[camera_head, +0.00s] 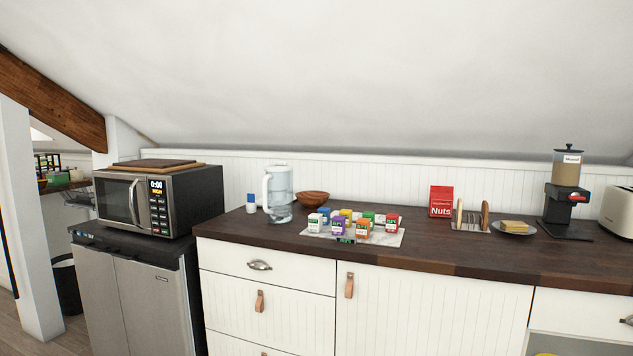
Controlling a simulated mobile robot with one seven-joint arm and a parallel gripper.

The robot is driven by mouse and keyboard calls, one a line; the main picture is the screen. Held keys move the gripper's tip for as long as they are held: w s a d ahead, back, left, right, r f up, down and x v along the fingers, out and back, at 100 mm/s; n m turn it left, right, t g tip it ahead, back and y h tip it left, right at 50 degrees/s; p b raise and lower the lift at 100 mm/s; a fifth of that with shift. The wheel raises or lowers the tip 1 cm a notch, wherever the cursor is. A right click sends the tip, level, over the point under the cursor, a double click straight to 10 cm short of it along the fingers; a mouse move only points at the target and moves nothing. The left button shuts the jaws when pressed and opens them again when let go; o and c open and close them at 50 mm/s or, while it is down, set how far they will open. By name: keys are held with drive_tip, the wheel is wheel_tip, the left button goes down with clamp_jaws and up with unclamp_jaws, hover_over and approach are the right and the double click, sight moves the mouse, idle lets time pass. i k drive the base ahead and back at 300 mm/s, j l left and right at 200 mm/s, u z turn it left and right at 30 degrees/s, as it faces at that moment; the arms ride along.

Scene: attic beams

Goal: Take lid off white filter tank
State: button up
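A clear jug with a white handle (278,200) stands upright on the dark wooden counter, left of the middle; it is the only thing in view that looks like a filter tank. Its white top (279,169) appears to be in place, though the lid's edge is too small to make out. The jug's handle is on its left side. My gripper is not in view.
A small blue-and-white container (251,204) stands left of the jug and a brown bowl (312,199) right of it. Several small coloured boxes sit on a pale board (388,239) in front. A microwave (160,197) stands left on a fridge. The sloped ceiling comes low behind.

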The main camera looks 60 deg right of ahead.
sight(279, 165)
drive_tip(key=z, duration=1.6)
drive_tip(key=i+j, duration=0.25)
drive_tip(key=i, duration=0.25)
drive_tip(key=i+j, duration=0.2)
drive_tip(key=i, duration=0.3)
drive_tip(key=i+j, duration=0.25)
drive_tip(key=i, duration=0.25)
drive_tip(key=j+u, duration=0.05)
